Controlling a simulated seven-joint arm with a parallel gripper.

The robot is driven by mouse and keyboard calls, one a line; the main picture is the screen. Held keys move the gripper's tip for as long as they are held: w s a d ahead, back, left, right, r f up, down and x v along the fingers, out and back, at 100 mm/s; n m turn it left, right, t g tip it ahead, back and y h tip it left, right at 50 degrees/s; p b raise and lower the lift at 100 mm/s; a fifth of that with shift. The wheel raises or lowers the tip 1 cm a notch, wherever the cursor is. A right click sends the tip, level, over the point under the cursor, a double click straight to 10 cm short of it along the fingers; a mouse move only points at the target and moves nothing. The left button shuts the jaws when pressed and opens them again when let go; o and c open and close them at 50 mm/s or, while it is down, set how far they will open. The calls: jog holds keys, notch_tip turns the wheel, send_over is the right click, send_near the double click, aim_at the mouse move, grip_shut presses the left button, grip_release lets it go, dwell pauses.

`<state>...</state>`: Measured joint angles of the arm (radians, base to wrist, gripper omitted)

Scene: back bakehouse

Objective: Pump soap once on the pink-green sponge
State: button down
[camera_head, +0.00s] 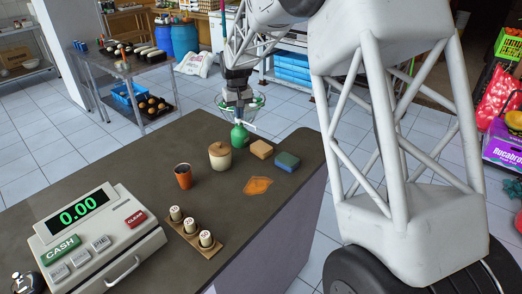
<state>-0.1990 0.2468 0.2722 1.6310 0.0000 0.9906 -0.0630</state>
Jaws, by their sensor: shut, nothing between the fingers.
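A green soap bottle (239,137) stands upright near the counter's back edge. My gripper (240,116) is shut and points down right above its top; I cannot tell whether they touch. The fingertips are small, and the pump head is partly hidden. Two block-shaped sponges lie right of the bottle: a tan-orange one (262,149) and, nearer the right edge, a blue-green one (287,162). No clearly pink-green sponge can be made out; the colours of the sides turned away are hidden.
On the counter (130,165) are a lidded beige jar (220,156), an orange-brown cup (183,177), a flat orange cloth-like piece (258,186), a wooden strip with three white-topped pegs (206,251) and a cash register (95,240). The counter's left back part is clear.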

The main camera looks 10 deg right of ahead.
dwell(0.4)
jog(key=shift+r, duration=1.7)
jog(key=shift+r, duration=0.2)
jog(key=shift+r, duration=2.8)
